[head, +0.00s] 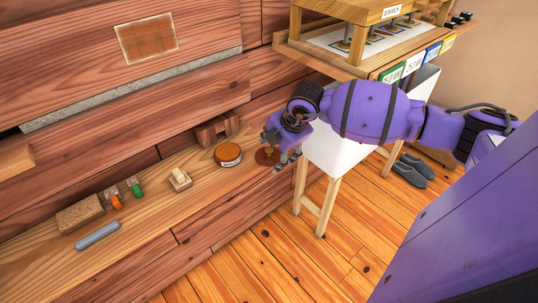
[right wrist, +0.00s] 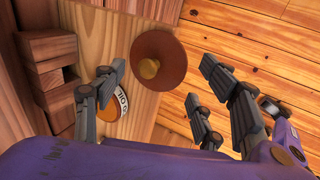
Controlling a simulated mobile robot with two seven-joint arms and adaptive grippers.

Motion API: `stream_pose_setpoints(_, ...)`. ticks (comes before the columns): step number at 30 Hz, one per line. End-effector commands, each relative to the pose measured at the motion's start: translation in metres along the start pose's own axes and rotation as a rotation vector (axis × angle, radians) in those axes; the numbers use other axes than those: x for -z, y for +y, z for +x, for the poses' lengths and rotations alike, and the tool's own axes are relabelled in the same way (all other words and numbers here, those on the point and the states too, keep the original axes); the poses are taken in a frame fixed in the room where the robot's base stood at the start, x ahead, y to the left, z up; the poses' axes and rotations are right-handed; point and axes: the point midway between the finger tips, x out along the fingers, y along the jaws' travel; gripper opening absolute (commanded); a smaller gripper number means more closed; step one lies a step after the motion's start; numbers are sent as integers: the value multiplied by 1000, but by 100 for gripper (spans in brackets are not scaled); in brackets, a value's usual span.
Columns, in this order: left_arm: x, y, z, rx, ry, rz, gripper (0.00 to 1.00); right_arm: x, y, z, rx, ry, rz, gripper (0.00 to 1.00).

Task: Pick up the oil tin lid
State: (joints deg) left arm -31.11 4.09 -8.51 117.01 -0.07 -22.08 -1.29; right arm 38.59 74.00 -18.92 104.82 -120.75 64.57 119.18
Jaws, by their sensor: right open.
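The oil tin lid (right wrist: 172,70) is a round brown disc with a pale wooden knob at its centre. It shows near the front edge of the wooden ledge, and in the head view it is partly hidden by the fingers (head: 265,158). My right gripper (head: 283,157) is at the lid; its open fingers (right wrist: 160,82) show to either side of the lid in the right wrist view, with nothing held. Whether any finger touches the lid, I cannot tell. The round orange-brown oil tin (head: 228,155) with a white label sits to the left on the ledge. My left gripper is out of view.
On the ledge (head: 150,215) are a wooden bracket (head: 215,130), a pale block (head: 180,180), orange and green small items (head: 116,202), a cork-like block (head: 80,214) and a grey bar (head: 97,236). A stand with a shelf (head: 325,205) is right of my gripper.

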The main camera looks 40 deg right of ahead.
Motion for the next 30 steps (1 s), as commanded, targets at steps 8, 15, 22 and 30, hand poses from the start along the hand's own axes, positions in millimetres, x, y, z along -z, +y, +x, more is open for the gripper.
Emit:
stream_pose_setpoints(8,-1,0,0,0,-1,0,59,-1,0,16,1,-2,-1,65)
stream_pose_setpoints(15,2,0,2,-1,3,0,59,-1,0,15,1,-2,-1,48)
stream_pose_setpoints(22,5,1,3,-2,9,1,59,-1,0,15,1,-2,-1,23)
stream_pose_setpoints(30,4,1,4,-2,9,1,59,-2,1,13,0,-2,-1,19)
